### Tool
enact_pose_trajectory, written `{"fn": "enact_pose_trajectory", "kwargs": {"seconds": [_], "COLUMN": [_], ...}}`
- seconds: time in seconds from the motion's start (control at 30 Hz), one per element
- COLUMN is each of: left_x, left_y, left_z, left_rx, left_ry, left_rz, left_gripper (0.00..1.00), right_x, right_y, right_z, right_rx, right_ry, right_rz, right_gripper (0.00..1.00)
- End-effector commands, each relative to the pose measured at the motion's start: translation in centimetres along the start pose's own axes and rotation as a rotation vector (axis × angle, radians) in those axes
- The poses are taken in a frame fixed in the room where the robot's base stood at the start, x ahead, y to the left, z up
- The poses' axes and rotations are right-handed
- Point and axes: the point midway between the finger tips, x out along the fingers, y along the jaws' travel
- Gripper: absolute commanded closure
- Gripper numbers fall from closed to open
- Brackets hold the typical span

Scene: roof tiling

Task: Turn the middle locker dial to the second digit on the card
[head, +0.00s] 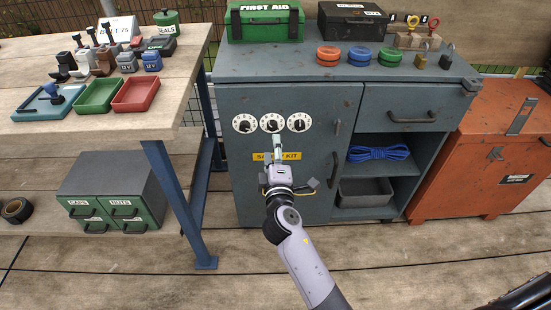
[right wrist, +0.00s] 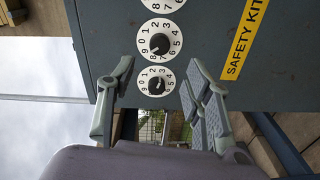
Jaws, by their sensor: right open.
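Three white dials with black knobs sit in a row on the grey locker door: the left dial (head: 244,123), the middle dial (head: 272,122) and the right dial (head: 299,122). The middle dial (right wrist: 160,39) is central in the right wrist view; its exact setting is too small to read surely. My right gripper (head: 277,141) is at the middle dial's lower edge in the head view. In the right wrist view its fingers (right wrist: 160,68) stand apart with nothing between them. A white card (head: 118,28) on the bench appears to end in "75". My left gripper is out of view.
A yellow "SAFETY KIT" label (head: 277,156) lies just below the dials. A door handle (head: 334,170) sticks out to the right. The workbench (head: 190,65) with trays stands left; an orange cabinet (head: 485,150) stands right. The first-aid box (head: 265,20) is on the locker top.

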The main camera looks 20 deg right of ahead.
Motion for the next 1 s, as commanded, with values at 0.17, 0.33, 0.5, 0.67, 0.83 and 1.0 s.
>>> {"fn": "enact_pose_trajectory", "kwargs": {"seconds": [0.17, 0.33, 0.5, 0.67, 0.83, 1.0], "left_x": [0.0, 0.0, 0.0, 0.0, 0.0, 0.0], "left_y": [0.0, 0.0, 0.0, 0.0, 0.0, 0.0], "left_z": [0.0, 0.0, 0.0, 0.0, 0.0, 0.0], "left_rx": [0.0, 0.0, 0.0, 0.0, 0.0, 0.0], "left_ry": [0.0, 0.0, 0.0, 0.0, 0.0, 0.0], "left_rz": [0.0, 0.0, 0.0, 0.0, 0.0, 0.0], "left_gripper": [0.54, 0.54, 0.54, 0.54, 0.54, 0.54], "right_x": [-2.6, -3.4, -3.5, -3.4, -3.5, -5.4], "right_y": [0.0, 0.1, 0.1, 0.1, -0.2, -4.1], "right_z": [0.0, 0.0, 0.0, 0.0, 0.3, 4.4], "right_rx": [0.001, 0.0, 0.0, 0.0, 0.009, 0.17], "right_ry": [0.0, 0.0, 0.0, 0.0, -0.007, -0.109], "right_rz": [0.0, 0.001, 0.001, 0.001, -0.007, -0.143], "right_gripper": [0.54, 0.54, 0.54, 0.54, 0.54, 0.54]}}
